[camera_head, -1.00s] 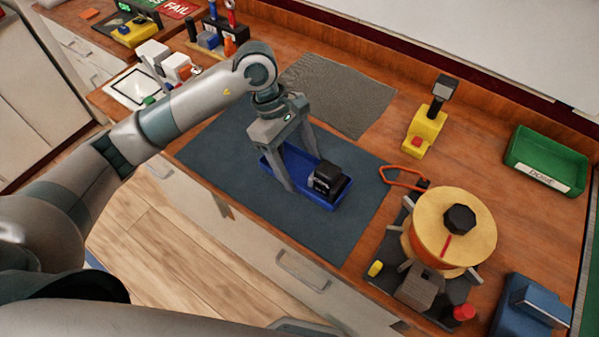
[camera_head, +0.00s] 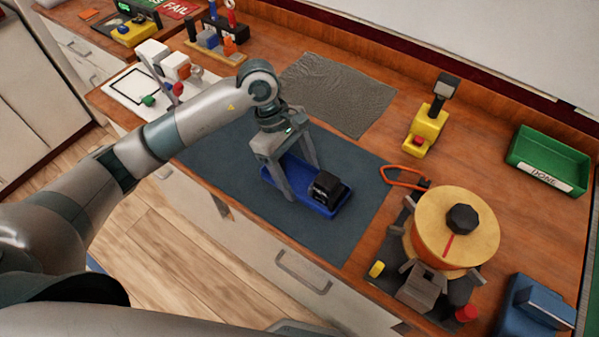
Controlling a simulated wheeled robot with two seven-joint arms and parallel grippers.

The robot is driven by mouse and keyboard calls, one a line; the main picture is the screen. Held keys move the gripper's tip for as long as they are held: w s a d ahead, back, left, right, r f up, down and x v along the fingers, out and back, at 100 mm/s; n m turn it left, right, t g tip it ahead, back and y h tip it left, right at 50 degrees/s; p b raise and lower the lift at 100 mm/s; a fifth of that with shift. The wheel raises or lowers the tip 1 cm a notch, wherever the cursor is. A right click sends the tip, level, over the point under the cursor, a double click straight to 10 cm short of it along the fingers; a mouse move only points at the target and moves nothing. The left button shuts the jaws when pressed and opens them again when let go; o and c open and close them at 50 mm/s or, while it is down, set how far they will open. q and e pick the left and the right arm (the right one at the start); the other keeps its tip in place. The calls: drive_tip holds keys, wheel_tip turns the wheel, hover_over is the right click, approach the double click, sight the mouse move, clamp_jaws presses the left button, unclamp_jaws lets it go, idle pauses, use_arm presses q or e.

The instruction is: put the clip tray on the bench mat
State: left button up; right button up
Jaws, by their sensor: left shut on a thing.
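The clip tray is a shallow blue tray (camera_head: 316,207) with a black block-like object (camera_head: 326,188) at its right end. It is over the middle of the dark blue-grey bench mat (camera_head: 225,150). It looks level and sits on or just above the mat; I cannot tell if it touches. My left gripper (camera_head: 302,182) points down at the tray's left part and is shut on the tray. Its fingers hide part of the tray's left half. My right gripper is not in view.
A grey textured cloth (camera_head: 340,90) lies behind the mat. To the right are an orange-handled tool (camera_head: 403,177), a large tan spool (camera_head: 435,235), a yellow device (camera_head: 427,130) and a green bin (camera_head: 545,160). A white board (camera_head: 140,90) lies left. The mat's front is clear.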

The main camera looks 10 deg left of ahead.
use_arm(q)
drive_tip(key=o, duration=1.3)
drive_tip(key=shift+r+p, duration=0.15)
drive_tip(key=shift+p, duration=0.15)
drive_tip(key=shift+w+a+r+b, duration=0.1)
drive_tip(key=shift+a+r+b, duration=0.1)
drive_tip(key=shift+b, duration=0.15)
drive_tip(key=b+v, duration=0.2)
drive_tip(key=v, duration=0.3)
drive_tip(key=shift+b+v, duration=1)
drive_tip(key=shift+v, duration=2.2)
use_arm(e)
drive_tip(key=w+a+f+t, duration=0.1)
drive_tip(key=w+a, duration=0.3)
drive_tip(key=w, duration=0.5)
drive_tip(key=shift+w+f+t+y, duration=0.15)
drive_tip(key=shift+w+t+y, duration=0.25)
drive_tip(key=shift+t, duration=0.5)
use_arm(q)
drive_tip(key=shift+d, duration=0.1)
